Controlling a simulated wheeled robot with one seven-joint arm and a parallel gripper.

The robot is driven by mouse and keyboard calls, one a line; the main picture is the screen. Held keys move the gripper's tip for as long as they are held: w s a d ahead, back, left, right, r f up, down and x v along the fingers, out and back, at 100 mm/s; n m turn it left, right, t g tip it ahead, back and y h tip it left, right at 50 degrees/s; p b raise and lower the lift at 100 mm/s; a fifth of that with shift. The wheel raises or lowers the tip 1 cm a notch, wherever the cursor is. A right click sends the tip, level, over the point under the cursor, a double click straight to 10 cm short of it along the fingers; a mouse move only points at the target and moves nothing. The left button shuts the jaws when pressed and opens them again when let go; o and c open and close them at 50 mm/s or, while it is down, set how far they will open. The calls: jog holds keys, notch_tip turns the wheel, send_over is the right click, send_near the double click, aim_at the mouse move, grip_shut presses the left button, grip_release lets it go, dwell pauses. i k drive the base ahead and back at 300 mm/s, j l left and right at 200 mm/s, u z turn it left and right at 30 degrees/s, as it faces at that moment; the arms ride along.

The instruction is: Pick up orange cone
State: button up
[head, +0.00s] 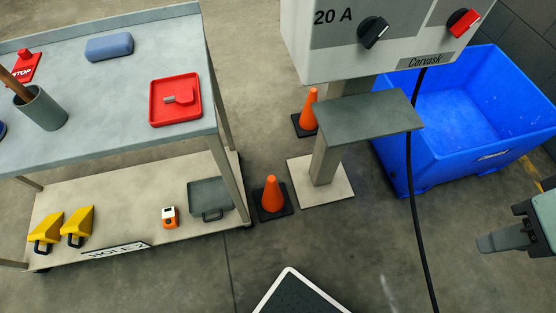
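One orange cone (271,195) stands upright on a dark square base on the floor, between the cart and the foot of the grey machine post. A second orange cone (309,111) stands upright behind the post, its right side partly hidden by it. My gripper (484,243) shows only in part at the right edge, well to the right of both cones and apart from them. One grey finger is visible, and whether it is open or shut cannot be told.
A two-level cart (120,150) with several items stands at left. A grey machine (350,40) on a post with a shelf (372,120) rises beside the cones. A blue bin (400,160) is behind right. A black cable (412,200) hangs at center right. Floor in front is mostly clear.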

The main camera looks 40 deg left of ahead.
aim_at(272, 200)
jog(key=u, duration=1.5)
jog(key=i+j+z, duration=0.2)
jog(key=j, duration=0.2)
jog(key=j+z, duration=0.2)
jog(key=j, duration=0.15)
jog(key=k, duration=0.05)
